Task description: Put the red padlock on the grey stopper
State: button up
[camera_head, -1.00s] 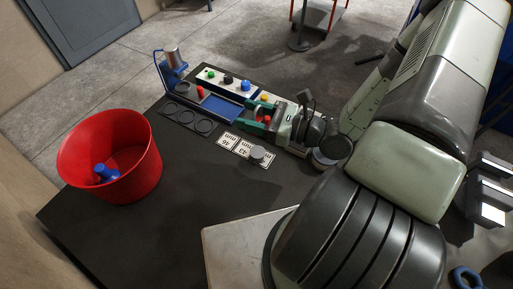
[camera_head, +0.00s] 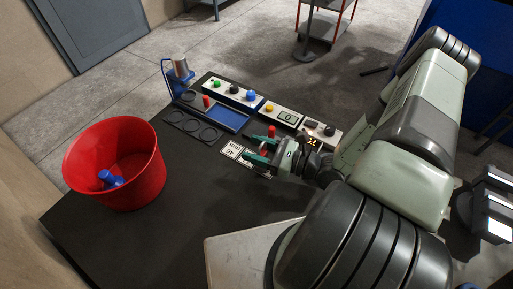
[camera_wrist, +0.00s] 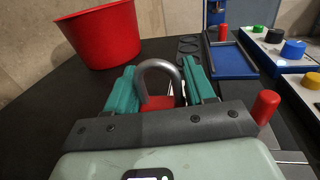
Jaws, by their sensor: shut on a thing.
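My gripper (camera_head: 252,150), with teal fingers, is shut on the red padlock. In the wrist view the padlock's red body (camera_wrist: 159,103) sits between the fingers (camera_wrist: 160,88) and its grey shackle (camera_wrist: 160,72) arches up beyond them. In the head view the fingers are low over the white number labels (camera_head: 232,150). I cannot make out the grey stopper; a grey round piece seen earlier on the labels is now hidden behind my gripper.
A red bin (camera_head: 115,170) with a blue piece (camera_head: 110,180) inside stands at left. A blue tray (camera_head: 222,116), button panels (camera_head: 235,91), a blue stand (camera_head: 172,78) and a red peg (camera_head: 271,131) lie behind. The dark table (camera_head: 170,220) is clear between bin and gripper.

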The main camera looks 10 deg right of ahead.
jog(key=o, duration=1.1)
jog(key=shift+f, duration=0.1)
jog(key=shift+d, duration=0.15)
jog(key=v, duration=0.7)
jog(key=shift+s+d, duration=0.1)
jog(key=shift+s, duration=0.05)
